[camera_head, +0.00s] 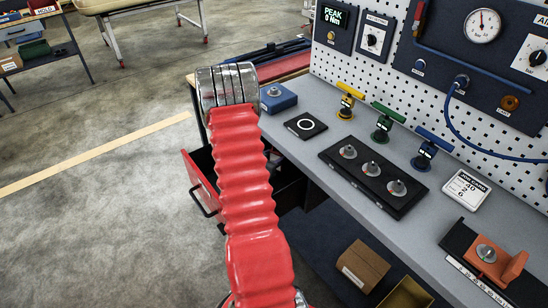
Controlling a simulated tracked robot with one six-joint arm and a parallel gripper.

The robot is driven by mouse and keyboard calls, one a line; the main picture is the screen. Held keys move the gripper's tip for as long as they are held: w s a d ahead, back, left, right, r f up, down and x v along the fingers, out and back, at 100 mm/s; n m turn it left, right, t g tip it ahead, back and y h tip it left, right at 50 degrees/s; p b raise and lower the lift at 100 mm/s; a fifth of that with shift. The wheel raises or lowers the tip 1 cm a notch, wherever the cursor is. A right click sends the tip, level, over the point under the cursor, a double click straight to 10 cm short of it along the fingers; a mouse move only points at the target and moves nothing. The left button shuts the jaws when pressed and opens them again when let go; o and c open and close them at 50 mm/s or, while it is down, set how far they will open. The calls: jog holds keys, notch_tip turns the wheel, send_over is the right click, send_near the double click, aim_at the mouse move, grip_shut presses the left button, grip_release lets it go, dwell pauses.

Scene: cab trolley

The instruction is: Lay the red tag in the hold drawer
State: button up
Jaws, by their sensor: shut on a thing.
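I do not see the red tag. A red-fronted drawer (202,183) with a dark handle stands pulled out under the left end of the bench. My red arm hides part of it, and I can read no label on it. A red box marked HOLD (42,6) sits on a side table at the far upper left. My arm reaches up the middle of the view to a ribbed metal joint near the bench's left end. My gripper is not visible, so I cannot see what it holds.
The grey bench (334,178) bears a blue block (278,98), a black pad with a white ring (306,125), a black tray (338,176) with three metal knobs, and a job card (466,190). The floor (90,220) at left is clear.

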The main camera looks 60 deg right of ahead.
jog(key=shift+f, duration=0.6)
jog(key=o, duration=1)
jog(key=shift+o, duration=0.2)
jog(key=shift+r, duration=0.1)
jog(key=shift+r, duration=0.6)
jog(key=v, duration=0.7)
jog(key=shift+a, duration=0.25)
